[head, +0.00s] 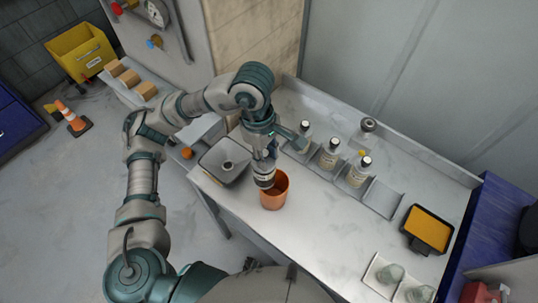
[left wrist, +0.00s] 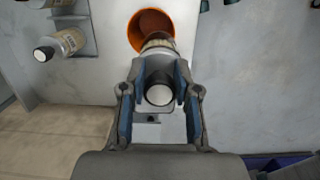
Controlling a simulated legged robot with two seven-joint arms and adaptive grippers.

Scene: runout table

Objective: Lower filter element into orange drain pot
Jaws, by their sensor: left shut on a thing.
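The orange drain pot (head: 274,192) stands upright on the table near its front edge. My left gripper (head: 264,160) is above the pot, shut on the filter element (head: 264,180), a cylinder with a pale band and dark end. The filter element's lower end overlaps the pot's opening at the left; I cannot tell whether it is below the rim. In the left wrist view, the filter element (left wrist: 160,92) shows its white end between the fingers (left wrist: 160,75), and its far end overlaps the orange pot (left wrist: 148,17). My right gripper is not in view.
A grey square tray (head: 222,164) stands left of the pot. Several dark-capped bottles (head: 329,155) stand in a metal rack behind it. The tabletop right of the pot is clear.

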